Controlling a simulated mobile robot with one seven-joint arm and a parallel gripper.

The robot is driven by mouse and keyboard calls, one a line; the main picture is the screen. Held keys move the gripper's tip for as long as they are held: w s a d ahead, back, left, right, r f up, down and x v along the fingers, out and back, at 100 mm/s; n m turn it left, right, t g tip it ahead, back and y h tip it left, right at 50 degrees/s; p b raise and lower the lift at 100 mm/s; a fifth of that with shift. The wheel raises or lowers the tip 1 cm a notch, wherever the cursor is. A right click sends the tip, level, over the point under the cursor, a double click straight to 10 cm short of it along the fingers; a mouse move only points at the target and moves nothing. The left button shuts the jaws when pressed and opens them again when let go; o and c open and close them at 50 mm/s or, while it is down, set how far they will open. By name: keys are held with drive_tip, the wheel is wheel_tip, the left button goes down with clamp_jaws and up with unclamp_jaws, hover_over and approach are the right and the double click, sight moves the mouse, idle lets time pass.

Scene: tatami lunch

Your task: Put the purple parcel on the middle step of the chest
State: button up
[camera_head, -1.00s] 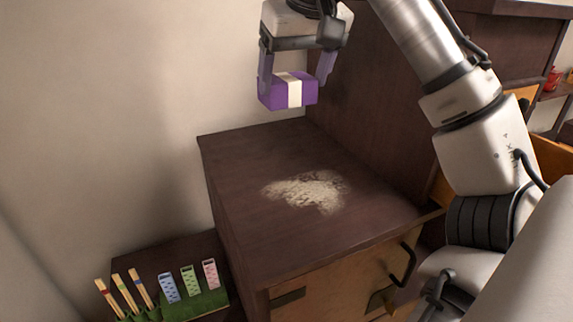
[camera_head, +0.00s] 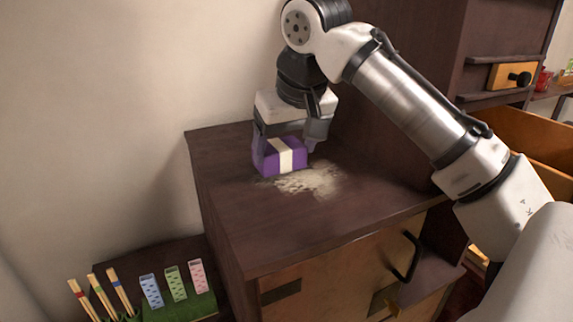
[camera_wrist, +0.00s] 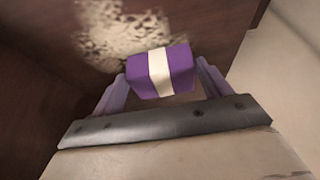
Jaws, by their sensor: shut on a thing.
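The purple parcel (camera_head: 270,163) with a cream band is held between the fingers of my gripper (camera_head: 284,152). It is at or just above the dark wooden step of the chest (camera_head: 225,180); I cannot tell whether it touches. In the wrist view the parcel (camera_wrist: 180,68) sits between both fingers of my gripper (camera_wrist: 160,82), which are shut on it.
A lower step at the left holds several chopsticks (camera_head: 103,290) and small patterned blocks (camera_head: 175,283) on a green stand. A taller part of the chest (camera_head: 400,60) rises at the right, with an open drawer (camera_head: 530,135). A pale wall (camera_head: 120,100) stands behind.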

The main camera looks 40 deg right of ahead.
wheel_tip(320, 180, down, 2)
drive_tip(key=shift+b, duration=0.35)
drive_tip(key=shift+r, duration=0.1)
drive_tip(key=o, duration=1)
drive_tip(key=shift+p+v, duration=4.3)
drive_tip(key=shift+v, duration=1.7)
